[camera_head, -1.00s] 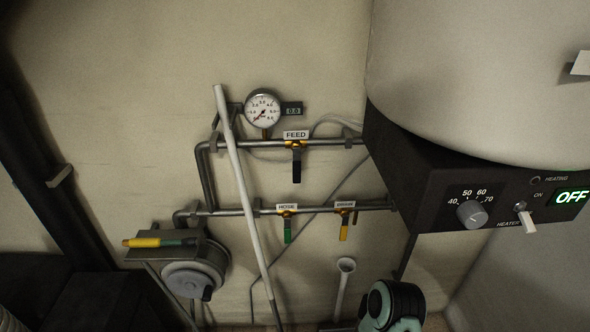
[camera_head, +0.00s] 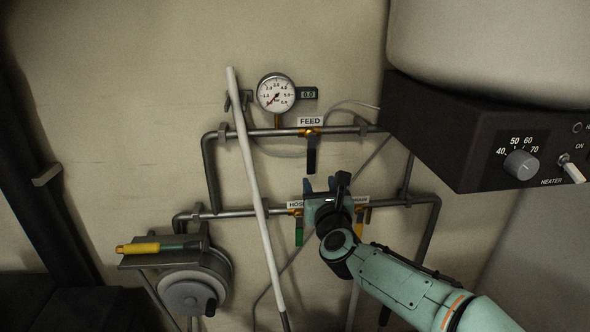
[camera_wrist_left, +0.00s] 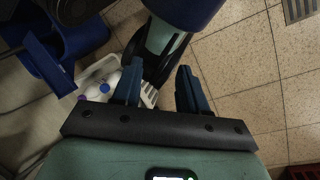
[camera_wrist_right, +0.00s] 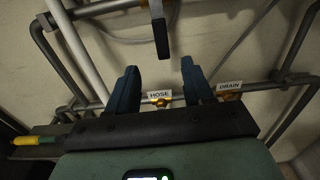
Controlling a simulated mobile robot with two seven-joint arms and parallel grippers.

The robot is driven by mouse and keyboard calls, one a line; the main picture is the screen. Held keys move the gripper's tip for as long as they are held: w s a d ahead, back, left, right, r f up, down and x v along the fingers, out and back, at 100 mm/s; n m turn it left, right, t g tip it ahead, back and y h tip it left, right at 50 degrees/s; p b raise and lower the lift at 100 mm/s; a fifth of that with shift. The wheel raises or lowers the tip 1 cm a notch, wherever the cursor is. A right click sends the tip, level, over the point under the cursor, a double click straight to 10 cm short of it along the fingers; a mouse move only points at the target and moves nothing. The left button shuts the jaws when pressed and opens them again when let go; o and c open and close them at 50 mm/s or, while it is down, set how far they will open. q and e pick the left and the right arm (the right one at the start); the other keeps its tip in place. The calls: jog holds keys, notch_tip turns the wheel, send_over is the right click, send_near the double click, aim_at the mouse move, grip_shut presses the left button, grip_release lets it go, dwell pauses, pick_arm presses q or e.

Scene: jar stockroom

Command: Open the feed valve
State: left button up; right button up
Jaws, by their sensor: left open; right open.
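The feed valve has a black lever (camera_head: 311,155) hanging straight down from a brass body (camera_head: 310,131) on the upper pipe, under a FEED label (camera_head: 311,121). My right gripper (camera_head: 322,184) is open just below the lever's lower end, apart from it. In the right wrist view the lever (camera_wrist_right: 161,38) hangs above and between the two open fingers (camera_wrist_right: 160,88). My left gripper (camera_wrist_left: 156,85) is open and empty, seen only in its own wrist view, above the floor.
A gauge (camera_head: 276,93) with a 0.0 readout sits above the upper pipe. A white pole (camera_head: 254,190) slants across the pipes on the left. Hose and drain valves with a green lever (camera_head: 299,232) and a yellow lever (camera_head: 361,231) hang on the lower pipe. A heater box (camera_head: 480,140) juts out at right.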

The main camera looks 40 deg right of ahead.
aim_at(312, 160)
jog(key=p+x, duration=0.1)
jog(key=x, duration=0.3)
jog(key=p+x, duration=0.1)
jog(key=x, duration=0.3)
jog(key=p+x, duration=0.1)
jog(key=x, duration=0.3)
jog(key=shift+d+r+p, duration=0.1)
jog(key=shift+r+p, duration=0.15)
jog(key=shift+p, duration=0.1)
pick_arm(q)
jog(key=shift+s+r+g, duration=0.2)
jog(key=shift+s+r, duration=0.2)
jog(key=shift+r, duration=0.45)
jog(key=shift+s+r+g, duration=0.2)
jog(key=shift+s+r, duration=0.15)
jog(key=shift+r, duration=0.5)
pick_arm(e)
jog(key=shift+w+d+f, duration=0.1)
jog(key=shift+w+d, duration=0.2)
jog(key=shift+w, duration=0.25)
jog(key=shift+c, duration=0.3)
grip_shut()
